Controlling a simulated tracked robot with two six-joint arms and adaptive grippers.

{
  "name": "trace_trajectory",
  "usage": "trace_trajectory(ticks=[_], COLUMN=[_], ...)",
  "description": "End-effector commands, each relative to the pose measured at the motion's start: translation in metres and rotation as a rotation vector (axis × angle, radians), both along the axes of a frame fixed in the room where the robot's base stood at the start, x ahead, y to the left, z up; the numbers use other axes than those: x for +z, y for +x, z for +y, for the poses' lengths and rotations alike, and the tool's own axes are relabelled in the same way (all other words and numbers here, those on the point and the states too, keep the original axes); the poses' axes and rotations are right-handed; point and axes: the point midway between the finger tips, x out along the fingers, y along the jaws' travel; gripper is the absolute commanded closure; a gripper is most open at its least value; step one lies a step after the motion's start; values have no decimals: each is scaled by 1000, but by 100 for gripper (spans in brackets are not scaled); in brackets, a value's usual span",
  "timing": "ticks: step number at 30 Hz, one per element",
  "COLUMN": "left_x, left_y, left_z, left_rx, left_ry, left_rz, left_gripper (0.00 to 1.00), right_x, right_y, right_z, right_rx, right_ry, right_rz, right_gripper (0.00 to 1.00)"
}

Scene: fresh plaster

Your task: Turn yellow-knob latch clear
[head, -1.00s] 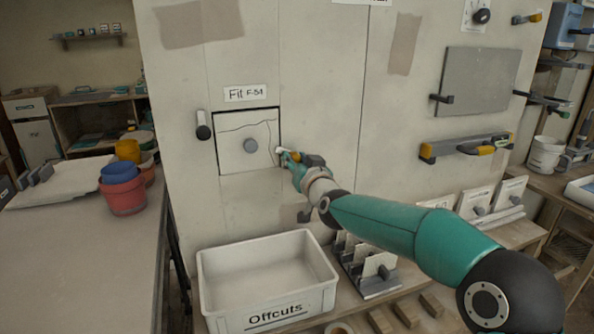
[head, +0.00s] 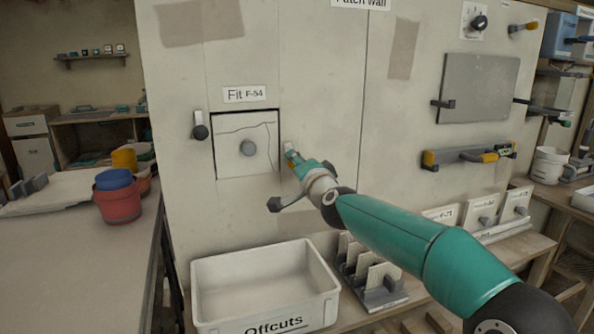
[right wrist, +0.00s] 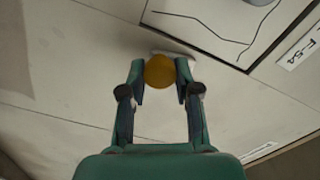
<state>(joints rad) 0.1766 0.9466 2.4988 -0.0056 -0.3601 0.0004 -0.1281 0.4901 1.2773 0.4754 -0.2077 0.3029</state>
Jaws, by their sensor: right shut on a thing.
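The yellow knob (right wrist: 160,72) sits between the two fingers of my right gripper (right wrist: 160,88), which is shut on it. The latch's pale bar (right wrist: 173,55) shows behind the knob, beside the framed panel's edge and apart from it. In the head view my right gripper (head: 293,160) is at the wall just right of the square panel (head: 232,165). The pale end of the latch (head: 289,147) points up there; fingers hide much of the rest. The panel has a round grey knob (head: 248,148) and a crack line. My left gripper is not in view.
A second, dark-knobbed latch (head: 200,131) stands upright left of the panel. A dark grey hook-like piece (head: 288,203) shows below my gripper.

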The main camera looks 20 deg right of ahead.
Motion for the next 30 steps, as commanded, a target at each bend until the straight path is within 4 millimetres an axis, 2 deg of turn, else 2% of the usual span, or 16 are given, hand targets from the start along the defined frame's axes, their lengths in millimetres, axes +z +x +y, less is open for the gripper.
trace_trajectory(ticks=[12,27,28,30], left_x=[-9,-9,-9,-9], left_y=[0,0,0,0], left_z=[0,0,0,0], left_rx=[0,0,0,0], left_ry=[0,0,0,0], left_rz=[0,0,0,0], left_gripper=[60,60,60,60], right_x=[-2,-3,-3,-3], right_y=[0,0,0,0], right_z=[-4,-4,-4,-4], right_rx=[-7,-7,-8,-7], right_ry=[189,210,210,209], right_rz=[7,10,9,10], right_gripper=[100,100,65,53])
